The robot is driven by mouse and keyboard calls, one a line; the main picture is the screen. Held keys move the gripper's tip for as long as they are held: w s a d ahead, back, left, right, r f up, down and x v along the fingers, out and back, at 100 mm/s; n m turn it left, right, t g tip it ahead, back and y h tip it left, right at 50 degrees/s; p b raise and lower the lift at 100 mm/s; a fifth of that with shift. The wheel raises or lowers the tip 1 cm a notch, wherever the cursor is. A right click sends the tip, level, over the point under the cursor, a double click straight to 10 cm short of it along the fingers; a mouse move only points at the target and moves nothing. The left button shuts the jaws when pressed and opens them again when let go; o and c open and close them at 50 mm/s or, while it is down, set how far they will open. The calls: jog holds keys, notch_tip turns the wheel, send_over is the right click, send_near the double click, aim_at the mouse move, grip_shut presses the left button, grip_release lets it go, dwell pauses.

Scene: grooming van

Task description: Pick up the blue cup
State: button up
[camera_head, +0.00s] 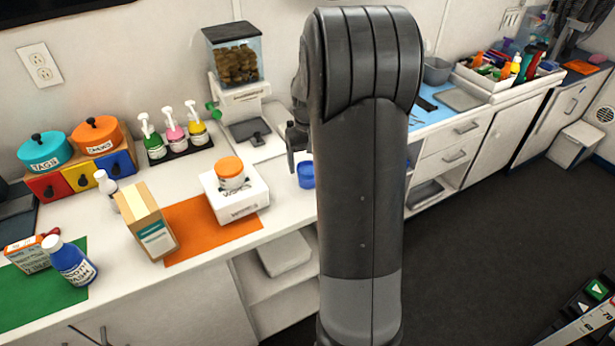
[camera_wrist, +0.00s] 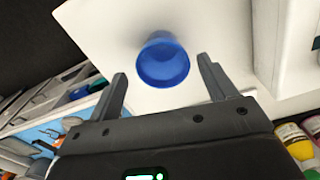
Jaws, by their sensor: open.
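The blue cup (camera_head: 306,174) stands on the white counter (camera_head: 290,205), partly hidden behind my dark arm in the head view. In the wrist view the blue cup (camera_wrist: 162,62) shows its round open mouth, lying ahead of and between my two fingers. My gripper (camera_wrist: 160,80) is open and empty, with one finger to each side of the cup's line. The fingers do not visibly touch the cup. In the head view my gripper (camera_head: 292,150) is only partly seen, just above and left of the cup, with the rest hidden by my arm.
A treat dispenser (camera_head: 240,90) stands behind the cup to the left. A white box (camera_head: 236,198) with an orange-lidded jar (camera_head: 230,172) sits on an orange mat (camera_head: 190,232) to the left. Pump bottles (camera_head: 173,128) stand farther back. The counter around the cup is mostly clear.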

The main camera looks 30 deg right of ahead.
aim_at(307, 173)
jog(key=f, duration=0.4)
jog(key=shift+a+f, duration=0.2)
jog(key=shift+f, duration=0.2)
jog(key=shift+c, duration=0.6)
jog(key=c, duration=0.9)
